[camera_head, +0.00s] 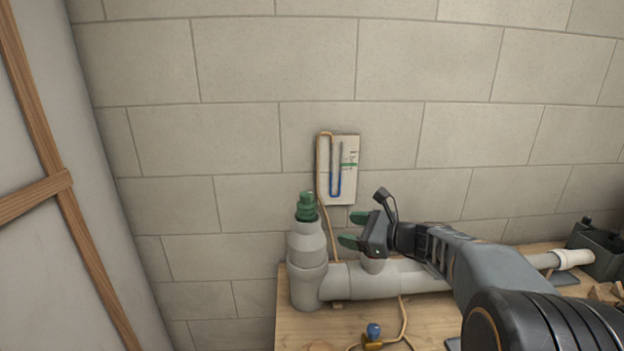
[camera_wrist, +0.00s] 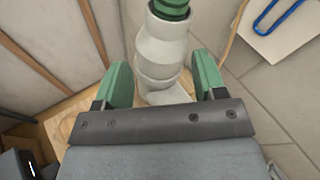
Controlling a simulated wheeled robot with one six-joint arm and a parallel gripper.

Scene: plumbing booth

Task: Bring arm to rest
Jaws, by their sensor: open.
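My gripper (camera_head: 355,229) has green finger pads and is open and empty. My arm reaches in from the lower right of the head view. The gripper is to the right of a grey upright pipe fitting (camera_head: 307,262) topped by a green ribbed plug (camera_head: 306,206). In the wrist view, the gripper's two green fingers (camera_wrist: 165,88) stand wide apart. The same fitting (camera_wrist: 160,50) shows beyond and between them, with the green plug (camera_wrist: 170,8) cut by the top edge. I cannot tell the exact gap between fingers and fitting.
A grey horizontal pipe (camera_head: 390,282) runs along the wooden bench (camera_head: 300,332), partly behind my arm. A white gauge board (camera_head: 348,185) with a blue tube hangs on the block wall. A brass valve with a blue knob (camera_head: 373,331) lies in front. A dark toolbox (camera_head: 598,250) stands right.

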